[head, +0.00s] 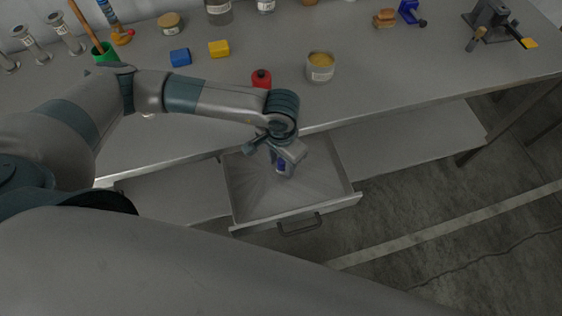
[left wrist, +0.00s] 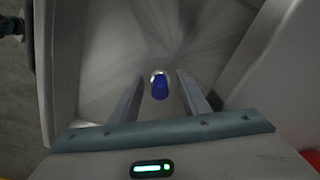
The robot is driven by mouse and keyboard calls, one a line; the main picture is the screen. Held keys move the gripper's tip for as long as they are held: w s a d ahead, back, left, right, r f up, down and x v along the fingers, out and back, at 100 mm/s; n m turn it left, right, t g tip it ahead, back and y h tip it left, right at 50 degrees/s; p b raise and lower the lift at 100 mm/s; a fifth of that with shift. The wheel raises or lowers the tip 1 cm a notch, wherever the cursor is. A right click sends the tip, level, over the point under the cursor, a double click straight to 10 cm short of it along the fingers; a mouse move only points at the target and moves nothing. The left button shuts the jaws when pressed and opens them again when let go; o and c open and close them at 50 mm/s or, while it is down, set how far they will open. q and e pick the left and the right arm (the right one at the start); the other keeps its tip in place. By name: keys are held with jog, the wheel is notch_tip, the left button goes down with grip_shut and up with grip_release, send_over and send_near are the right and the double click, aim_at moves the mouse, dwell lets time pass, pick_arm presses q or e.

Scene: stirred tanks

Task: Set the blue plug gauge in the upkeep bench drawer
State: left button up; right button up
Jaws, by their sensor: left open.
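The upkeep bench drawer (head: 330,202) is pulled open under the bench, and its bare inside also shows in the left wrist view (left wrist: 110,60). The blue plug gauge (left wrist: 159,86) shows between my left gripper's two fingers in the left wrist view, with a bright metal end. In the head view the blue plug gauge (head: 281,165) is small and partly covered by the gripper. My left gripper (head: 284,170) is over the drawer, pointing down, with its fingers open and apart from the gauge. Whether the gauge touches the drawer floor is hard to tell. My right gripper is not in view.
The bench top (head: 215,100) carries a red container (head: 261,78), an open tin (head: 320,67), a blue block (head: 180,57) and a yellow block (head: 219,48). A vise-like tool (head: 490,20) stands at the far right. The drawer's front handle (head: 300,226) faces the open floor.

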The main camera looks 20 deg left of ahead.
aim_at(281, 161)
pick_arm(q)
jog(key=shift+r, duration=0.25)
notch_tip(281, 161, up, 10)
jog(key=b, duration=0.3)
jog(key=shift+r, duration=0.9)
